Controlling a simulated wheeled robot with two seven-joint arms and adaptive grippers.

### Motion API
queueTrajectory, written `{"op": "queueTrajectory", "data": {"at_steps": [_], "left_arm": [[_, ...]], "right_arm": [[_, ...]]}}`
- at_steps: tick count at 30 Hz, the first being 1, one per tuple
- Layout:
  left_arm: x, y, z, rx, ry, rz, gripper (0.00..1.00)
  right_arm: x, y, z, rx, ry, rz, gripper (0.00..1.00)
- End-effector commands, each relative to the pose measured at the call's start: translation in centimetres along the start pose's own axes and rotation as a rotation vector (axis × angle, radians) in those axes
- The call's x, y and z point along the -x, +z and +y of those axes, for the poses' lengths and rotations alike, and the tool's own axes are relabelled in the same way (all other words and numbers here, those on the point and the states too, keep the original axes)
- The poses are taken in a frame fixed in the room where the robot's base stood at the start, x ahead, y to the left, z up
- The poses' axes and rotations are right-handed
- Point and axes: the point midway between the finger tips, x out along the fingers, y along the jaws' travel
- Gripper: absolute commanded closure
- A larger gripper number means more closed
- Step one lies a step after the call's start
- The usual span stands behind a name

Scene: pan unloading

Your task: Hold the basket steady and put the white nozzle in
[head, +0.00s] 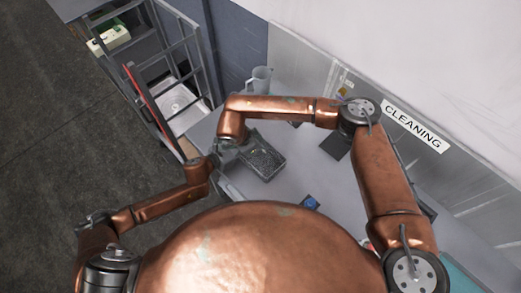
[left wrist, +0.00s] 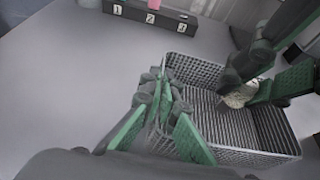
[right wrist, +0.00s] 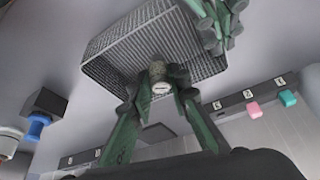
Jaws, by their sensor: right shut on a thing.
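The grey wire basket (head: 262,178) stands on the table in the head view, and it fills the right of the left wrist view (left wrist: 285,140). My left gripper (left wrist: 160,85) has its fingers close together on either side of one basket wall at the rim. My right gripper (right wrist: 158,80) is shut on the white nozzle (right wrist: 160,88), a small pale round piece between its fingertips. The nozzle also shows in the left wrist view (left wrist: 238,96), over the basket's interior. Whether it touches the basket floor I cannot tell. In the head view my arms partly hide both grippers.
A black numbered holder (left wrist: 150,17) with a pink piece stands beyond the basket. A blue part on a dark block (right wrist: 38,125) is on the table. A clear jug (head: 262,77) stands near the wall. The table beside the basket in the left wrist view is clear.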

Motion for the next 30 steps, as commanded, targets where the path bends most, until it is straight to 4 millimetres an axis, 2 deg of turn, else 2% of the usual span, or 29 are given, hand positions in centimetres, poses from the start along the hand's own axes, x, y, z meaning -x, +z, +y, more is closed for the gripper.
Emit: {"op": "queueTrajectory", "data": {"at_steps": [7,8,16,25,30], "left_arm": [[0.0,0.0,0.0,0.0,0.0,0.0,1.0],[0.0,0.0,0.0,0.0,0.0,0.0,1.0],[0.0,0.0,0.0,0.0,0.0,0.0,1.0],[0.0,0.0,0.0,0.0,0.0,0.0,1.0],[0.0,0.0,0.0,0.0,0.0,0.0,1.0]], "right_arm": [[-0.1,0.0,0.0,0.0,0.0,0.0,1.0],[-0.1,0.0,0.0,0.0,0.0,0.0,0.83],[-0.1,0.0,0.0,-0.001,0.0,0.0,0.64],[0.0,0.0,0.0,-0.001,0.0,0.0,0.63],[1.7,0.0,-0.1,-0.001,-0.003,-0.001,0.63]]}}
